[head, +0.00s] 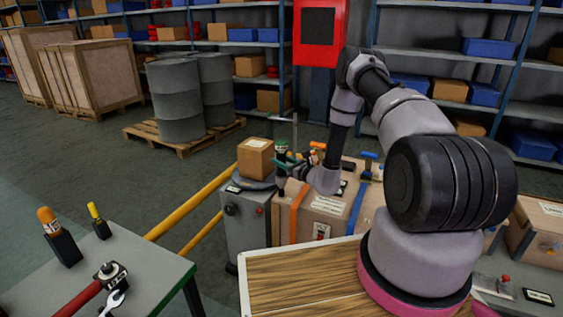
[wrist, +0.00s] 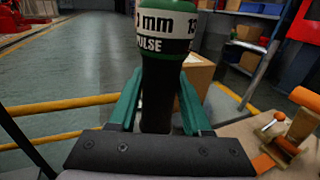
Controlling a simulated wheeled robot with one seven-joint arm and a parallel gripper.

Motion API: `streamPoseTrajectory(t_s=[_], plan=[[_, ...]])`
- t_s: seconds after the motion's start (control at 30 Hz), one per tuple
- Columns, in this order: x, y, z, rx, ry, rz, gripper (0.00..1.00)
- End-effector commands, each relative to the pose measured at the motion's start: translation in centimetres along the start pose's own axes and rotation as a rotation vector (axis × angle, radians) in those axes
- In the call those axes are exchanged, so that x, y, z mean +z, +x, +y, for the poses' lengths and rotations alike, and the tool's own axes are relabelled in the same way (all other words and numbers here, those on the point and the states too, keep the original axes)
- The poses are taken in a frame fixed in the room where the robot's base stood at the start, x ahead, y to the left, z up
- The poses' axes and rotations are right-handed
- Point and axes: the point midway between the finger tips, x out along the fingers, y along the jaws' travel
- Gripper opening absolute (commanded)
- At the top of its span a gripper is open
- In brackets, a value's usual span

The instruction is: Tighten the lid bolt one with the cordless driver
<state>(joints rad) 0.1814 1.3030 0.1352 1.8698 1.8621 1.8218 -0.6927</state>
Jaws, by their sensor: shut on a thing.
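My gripper (wrist: 160,112) is shut on the black handle of the cordless driver (wrist: 160,45), with a green finger on each side in the wrist view. The driver stands upright in the grip. I cannot make out lid bolt one or the driver's bit in either view.
A small carton (head: 255,158) stands on a grey machine (head: 245,222) just left of the driver. Orange (head: 295,212) and blue (head: 356,210) straps cross the case, with raised handles on top. Yellow rails (head: 205,202) run left. A side table (head: 150,265) holds a hammer and wrench.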

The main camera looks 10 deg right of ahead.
Motion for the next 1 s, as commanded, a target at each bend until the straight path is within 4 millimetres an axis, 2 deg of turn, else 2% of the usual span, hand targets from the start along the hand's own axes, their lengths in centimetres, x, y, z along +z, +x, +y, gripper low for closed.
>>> streamPoseTrajectory(t_s=[1.0], plan=[[-0.44, 0.06, -0.03, 0.000, 0.000, -0.002, 0.00]])
